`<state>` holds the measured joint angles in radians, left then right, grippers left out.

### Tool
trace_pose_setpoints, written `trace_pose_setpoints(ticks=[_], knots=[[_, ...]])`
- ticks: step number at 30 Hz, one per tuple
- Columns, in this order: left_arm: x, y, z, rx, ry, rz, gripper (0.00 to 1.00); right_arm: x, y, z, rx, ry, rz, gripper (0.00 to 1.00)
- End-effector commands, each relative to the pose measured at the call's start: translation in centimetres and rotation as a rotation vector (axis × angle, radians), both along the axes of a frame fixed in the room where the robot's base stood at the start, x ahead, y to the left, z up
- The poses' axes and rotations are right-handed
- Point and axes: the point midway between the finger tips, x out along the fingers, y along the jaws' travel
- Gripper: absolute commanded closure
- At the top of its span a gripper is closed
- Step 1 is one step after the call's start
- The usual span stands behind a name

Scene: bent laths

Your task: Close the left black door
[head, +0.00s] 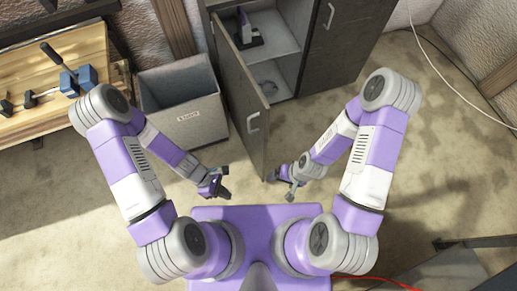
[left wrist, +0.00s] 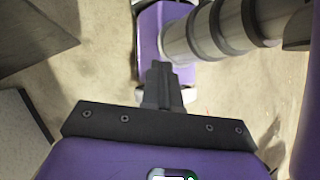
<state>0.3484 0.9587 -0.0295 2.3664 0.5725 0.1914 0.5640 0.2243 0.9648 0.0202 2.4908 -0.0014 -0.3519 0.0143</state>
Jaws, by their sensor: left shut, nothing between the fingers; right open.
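The left black door (head: 236,92) of the dark cabinet stands wide open in the head view, swung out toward me, with a pale handle (head: 253,122) on its face. My left gripper (head: 221,192) is to the left of the door's near end, apart from it. In the left wrist view its fingers (left wrist: 162,75) are shut with nothing between them. My right gripper (head: 288,186) is open, just right of the door's near end. I cannot tell whether it touches the door.
The cabinet's right door (head: 350,35) is closed. A grey bin (head: 195,122) stands left of the door. A wooden workbench (head: 50,75) with tools is further left.

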Motion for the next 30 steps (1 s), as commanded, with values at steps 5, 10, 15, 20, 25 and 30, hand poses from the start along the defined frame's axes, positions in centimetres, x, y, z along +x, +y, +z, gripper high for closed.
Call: trace_pose_setpoints(ticks=[5, 10, 15, 20, 25, 30], knots=[[4.1, -1.9, -2.9, -0.139, 0.517, 0.761, 1.0, 0.0, 0.0, -6.0, 0.0, 0.0, -0.001, 0.1], [10.7, -1.1, -2.9, -0.362, 0.868, 1.253, 1.0, 0.0, 0.0, -8.9, 0.0, 0.0, -0.001, 0.1], [14.7, 0.7, -2.5, -0.53, 1.041, 1.471, 1.0, 0.0, 0.0, -10.1, 0.0, -0.001, -0.001, 0.1], [15.9, 0.4, -2.4, -0.573, 1.082, 1.512, 1.0, 0.0, 0.0, -10.4, 0.0, -0.001, -0.001, 0.1], [16.9, -2.1, -3.3, -0.57, 1.083, 1.506, 1.0, 0.0, 0.0, -11.2, 0.0, -0.001, -0.001, 0.1], [18.3, -5.5, -4.5, -0.569, 1.081, 1.504, 1.0, 0.0, 0.0, -12.2, 0.0, -0.001, -0.001, 0.1]])
